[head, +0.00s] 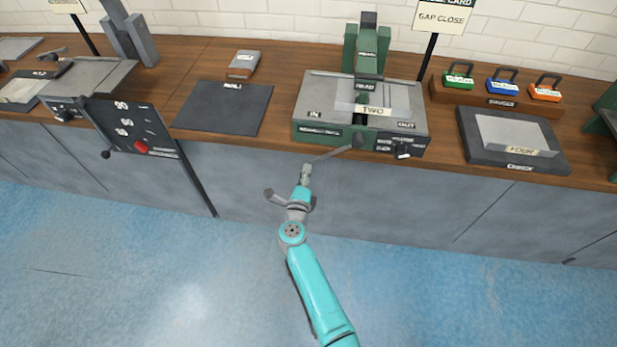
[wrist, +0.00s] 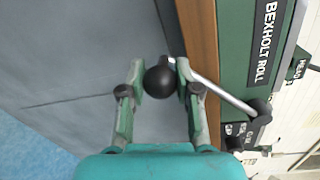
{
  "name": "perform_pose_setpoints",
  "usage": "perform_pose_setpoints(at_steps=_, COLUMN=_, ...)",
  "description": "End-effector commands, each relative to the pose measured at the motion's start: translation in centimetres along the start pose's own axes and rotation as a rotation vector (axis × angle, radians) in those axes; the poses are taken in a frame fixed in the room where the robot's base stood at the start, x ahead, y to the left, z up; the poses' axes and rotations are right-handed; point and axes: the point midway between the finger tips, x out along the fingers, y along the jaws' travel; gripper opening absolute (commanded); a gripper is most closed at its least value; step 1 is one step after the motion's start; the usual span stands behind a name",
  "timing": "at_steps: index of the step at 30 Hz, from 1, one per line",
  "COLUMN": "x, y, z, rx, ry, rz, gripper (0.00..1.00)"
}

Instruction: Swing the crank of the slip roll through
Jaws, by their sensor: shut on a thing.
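The slip roll (head: 310,130) is a grey-topped green machine on the bench, with TWO, IN and OUT labels on it. In the wrist view its green side (wrist: 236,60) reads BEXHOLT ROLL. Its crank (head: 335,153) is a thin grey rod running from a dark hub at the machine's front, down and left, to my gripper (head: 306,172). In the wrist view the crank rod (wrist: 225,97) ends in a black ball knob (wrist: 158,79). My gripper (wrist: 160,80) is shut on this knob, one finger on each side. In the head view the knob is hidden.
A dark mat (head: 222,108) lies left of the machine. A dark tray marked FOUR (head: 480,150) and several coloured padlocks (head: 502,86) stand right. A control panel (head: 130,128) with a red knob hangs at the bench front, left. The floor (head: 190,285) before the cabinets is clear.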

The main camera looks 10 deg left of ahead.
Motion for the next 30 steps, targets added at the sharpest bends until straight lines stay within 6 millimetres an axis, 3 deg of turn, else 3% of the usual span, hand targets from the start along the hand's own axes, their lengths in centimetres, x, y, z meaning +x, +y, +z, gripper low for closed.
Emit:
perform_pose_setpoints(at_steps=20, x=-0.03, y=-0.54, z=0.79, rx=0.032, ry=-0.009, rz=-0.002, gripper=0.0)
perform_pose_setpoints(at_steps=21, x=-0.02, y=-0.55, z=0.79, rx=0.032, ry=-0.009, rz=-0.003, gripper=0.4)
perform_pose_setpoints(at_steps=23, x=-0.02, y=-0.54, z=0.76, rx=0.032, ry=-0.008, rz=-0.002, gripper=0.55)
perform_pose_setpoints(at_steps=24, x=-0.03, y=-0.51, z=0.73, rx=0.032, ry=-0.008, rz=-0.002, gripper=0.59)
perform_pose_setpoints(at_steps=30, x=-0.03, y=-0.43, z=0.6, rx=0.031, ry=-0.005, rz=-0.001, gripper=0.59)
